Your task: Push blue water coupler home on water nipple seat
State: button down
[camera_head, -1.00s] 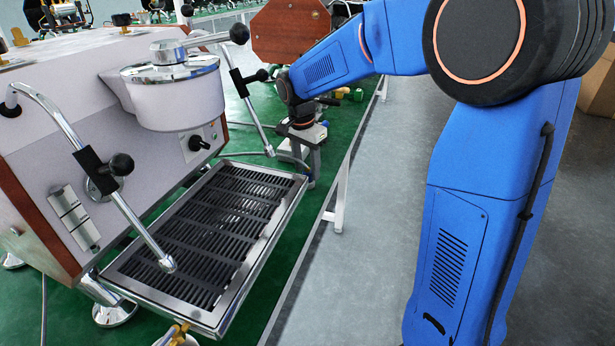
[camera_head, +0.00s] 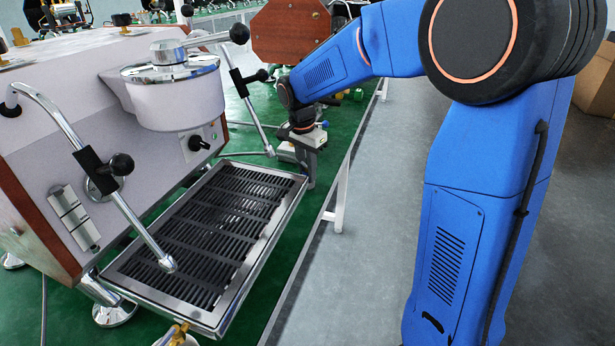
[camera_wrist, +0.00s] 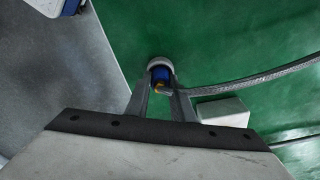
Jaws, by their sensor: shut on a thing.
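In the wrist view my gripper (camera_wrist: 161,103) is shut on the blue water coupler (camera_wrist: 162,74), which sits between its two fingertips. A pale round collar (camera_wrist: 160,62) shows at the coupler's far end, and a brass-coloured bit shows at its near side. I cannot tell whether the collar is the water nipple seat or how far the coupler sits on it. A grey braided hose (camera_wrist: 250,78) runs right from beside the coupler. In the head view my gripper (camera_head: 311,180) points down beyond the drip tray's far right corner; the coupler cannot be made out there.
The espresso machine (camera_head: 60,120) fills the left, with its slatted drip tray (camera_head: 145,243) in front. Chrome levers stick out near the tray. A pale block (camera_wrist: 222,112) lies right of my gripper in the wrist view. The green mat's edge and grey floor lie to the right.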

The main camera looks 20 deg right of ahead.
jog(key=shift+r, duration=1.1)
dwell(1.1)
jog(key=shift+r, duration=1.4)
jog(key=shift+r, duration=0.15)
jog(key=shift+r, duration=1.35)
jog(key=shift+w, duration=0.1)
